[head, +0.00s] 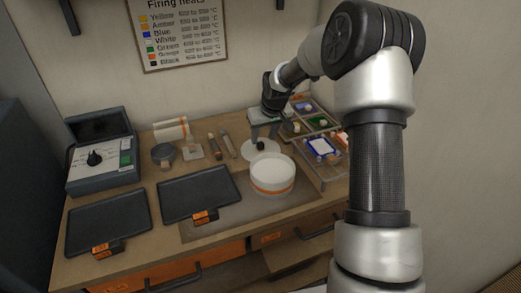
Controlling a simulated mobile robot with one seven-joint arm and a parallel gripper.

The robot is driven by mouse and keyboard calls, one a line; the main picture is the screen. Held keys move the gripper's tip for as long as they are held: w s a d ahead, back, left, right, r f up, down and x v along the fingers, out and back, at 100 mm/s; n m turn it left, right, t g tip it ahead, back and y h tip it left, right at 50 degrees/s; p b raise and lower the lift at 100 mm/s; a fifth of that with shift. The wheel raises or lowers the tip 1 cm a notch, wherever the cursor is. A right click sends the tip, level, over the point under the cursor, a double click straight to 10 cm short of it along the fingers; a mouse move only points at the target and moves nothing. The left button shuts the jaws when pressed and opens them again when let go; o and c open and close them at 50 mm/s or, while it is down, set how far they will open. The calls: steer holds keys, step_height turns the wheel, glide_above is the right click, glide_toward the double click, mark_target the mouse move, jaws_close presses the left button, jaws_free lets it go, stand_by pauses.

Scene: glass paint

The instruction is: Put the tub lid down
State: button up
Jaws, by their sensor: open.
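The tub lid (252,151) is a pale round disc with a dark knob. It lies on the worktop behind the white tub (272,178), which has an orange band around it. The front edge of the lid is close to or partly behind the tub rim; I cannot tell whether they touch. My gripper (263,136) points down just above the lid, with its jaws open on either side above the knob. It looks empty and apart from the lid, though the gap is small in this view.
Two dark trays (105,222) (200,190) with orange labels lie at the front left. A grey control box (100,165) stands behind them. A divided rack (325,170) of colour jars is at the right. Tools and a dark round container (163,155) lie at the back.

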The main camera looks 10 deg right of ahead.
mark_target(261, 144)
steer(key=x, duration=0.4)
steer(key=shift+s+a+f, duration=0.1)
steer(key=shift+f, duration=0.05)
jaws_close()
step_height(261, 144, up, 9)
steer(key=shift+f, duration=0.1)
steer(key=w+r, duration=0.1)
steer(key=w, duration=0.6)
steer(key=f, duration=0.6)
steer(key=f+b, duration=0.1)
steer(key=f, duration=0.2)
steer(key=shift+w+a+f, duration=0.25)
